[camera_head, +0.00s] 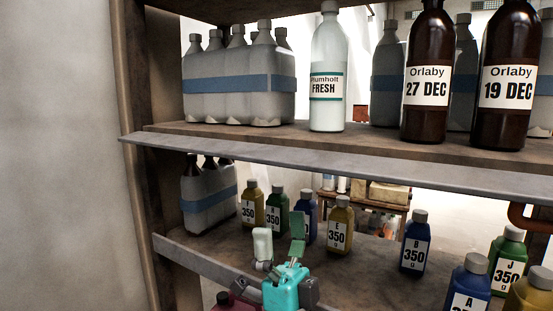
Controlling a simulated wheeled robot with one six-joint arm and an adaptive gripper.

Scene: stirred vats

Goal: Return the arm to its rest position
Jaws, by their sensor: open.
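My gripper (280,238) shows at the bottom centre of the head view, in front of the lower shelf (356,268). Its teal body is below, with a pale finger on the left and a green finger on the right. The fingers are apart and nothing shows between them. The yellow bottle marked E (340,224) stands behind and to the right of it. The blue bottle (304,218) is partly hidden behind the green finger. The rest of my arm is mostly outside the picture.
The upper shelf (330,146) holds a white FRESH bottle (327,75), brown Orlaby bottles (427,75) and grey strapped bottles (238,85). The lower shelf's metal front edge (195,257) is close to my gripper. A blue bottle B (414,245) and others stand right. A plain wall (55,150) is left.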

